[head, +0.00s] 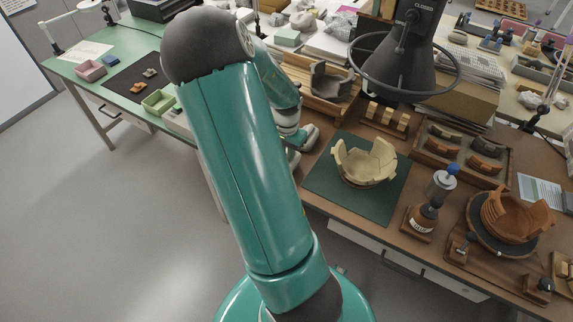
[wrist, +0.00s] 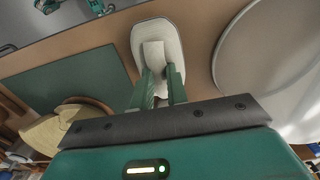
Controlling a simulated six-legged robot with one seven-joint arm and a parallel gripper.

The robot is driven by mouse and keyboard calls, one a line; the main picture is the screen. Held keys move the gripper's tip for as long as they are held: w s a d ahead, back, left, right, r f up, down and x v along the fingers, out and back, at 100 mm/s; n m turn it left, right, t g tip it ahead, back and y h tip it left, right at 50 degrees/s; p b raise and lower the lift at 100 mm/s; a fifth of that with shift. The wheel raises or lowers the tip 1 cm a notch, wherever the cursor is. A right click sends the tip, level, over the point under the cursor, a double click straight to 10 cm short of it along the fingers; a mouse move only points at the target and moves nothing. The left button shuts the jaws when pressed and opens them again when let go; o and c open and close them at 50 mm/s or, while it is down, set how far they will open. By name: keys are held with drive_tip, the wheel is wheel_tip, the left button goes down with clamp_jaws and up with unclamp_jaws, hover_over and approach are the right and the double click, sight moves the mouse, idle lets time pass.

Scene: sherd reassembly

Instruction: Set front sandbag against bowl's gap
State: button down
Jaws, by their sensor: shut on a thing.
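The cream bowl (head: 364,170) stands on a green mat (head: 318,180) on the brown bench, with an uneven, broken rim. In the wrist view part of the bowl (wrist: 55,135) shows at lower left, beside the mat (wrist: 50,80). My gripper (wrist: 160,88) is shut on the pale tab of a whitish, rounded sandbag (wrist: 140,38). The sandbag is over the brown bench beside the mat, apart from the bowl. I cannot tell whether it touches the bench. In the head view my arm hides most of the gripper, left of the bowl.
A wooden cradle with grey sherds (head: 325,85) is behind.

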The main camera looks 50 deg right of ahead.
drive_tip(key=shift+r, duration=2.95)
drive_tip(key=shift+r, duration=0.1)
